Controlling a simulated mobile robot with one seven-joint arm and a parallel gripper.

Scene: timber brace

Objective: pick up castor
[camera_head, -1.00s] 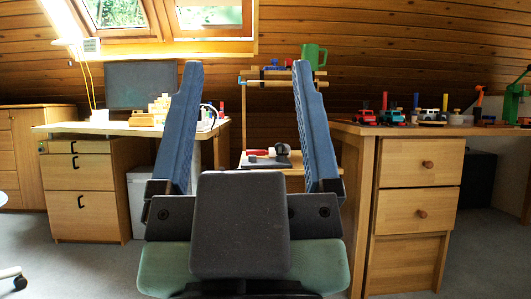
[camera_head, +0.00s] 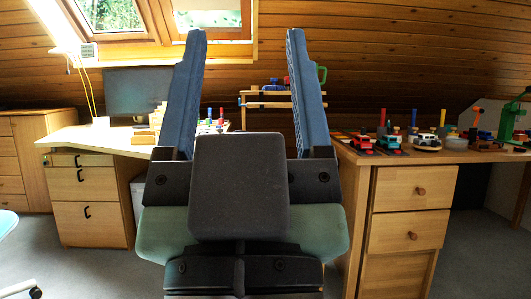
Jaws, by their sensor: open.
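My gripper (camera_head: 246,35) is in the middle of the view. Its two long blue fingers point up and away from me, spread wide apart, with nothing seen between them. Its dark grey block (camera_head: 238,187) covers the area straight ahead. I cannot make out a castor now. The low surface between the desks, where a small dark rounded object showed earlier, is hidden behind my gripper.
A wooden rack (camera_head: 281,104) stands beyond the fingers. The left desk (camera_head: 85,138) carries a monitor (camera_head: 137,92) and blocks. The right workbench (camera_head: 418,157) carries toy vehicles and tools, its drawers facing me.

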